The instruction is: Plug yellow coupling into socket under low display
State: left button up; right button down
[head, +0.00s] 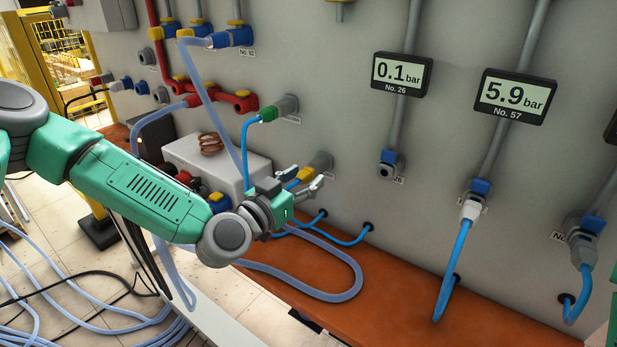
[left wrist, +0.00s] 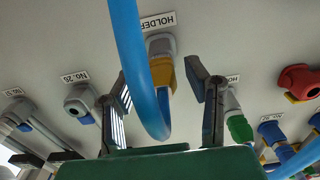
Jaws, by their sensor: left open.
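The yellow coupling (head: 306,173) sits in a grey wall holder (head: 322,161), with a blue hose on it. In the left wrist view the yellow coupling (left wrist: 162,72) hangs from the holder (left wrist: 161,45), and its blue hose loops in front. My left gripper (head: 302,181) is open, its fingers on either side of the coupling without visible contact. The low display (head: 402,75) reads 0.1 bar, No. 26. The empty grey socket with a blue part (head: 388,166) is below it; the left wrist view shows that socket (left wrist: 82,101) at left. My right gripper is out of view.
A second display (head: 515,96) reads 5.9 bar; its socket holds a white coupling (head: 469,208) with a blue hose. A green coupling (head: 267,114) sits in a holder up left. A white box (head: 235,170) stands behind my left arm. Hoses lie on the brown ledge (head: 385,290).

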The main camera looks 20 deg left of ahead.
aim_at(298, 182)
pick_arm(q)
jog(key=shift+w, duration=0.75)
jog(key=shift+d, duration=0.1)
jog(key=shift+d, duration=0.15)
jog(key=shift+a, duration=0.2)
jog(key=shift+d, duration=0.2)
grip_shut()
jog(key=shift+s, duration=0.2)
jog(key=shift+p+v, duration=0.65)
jog(key=shift+v, duration=2.25)
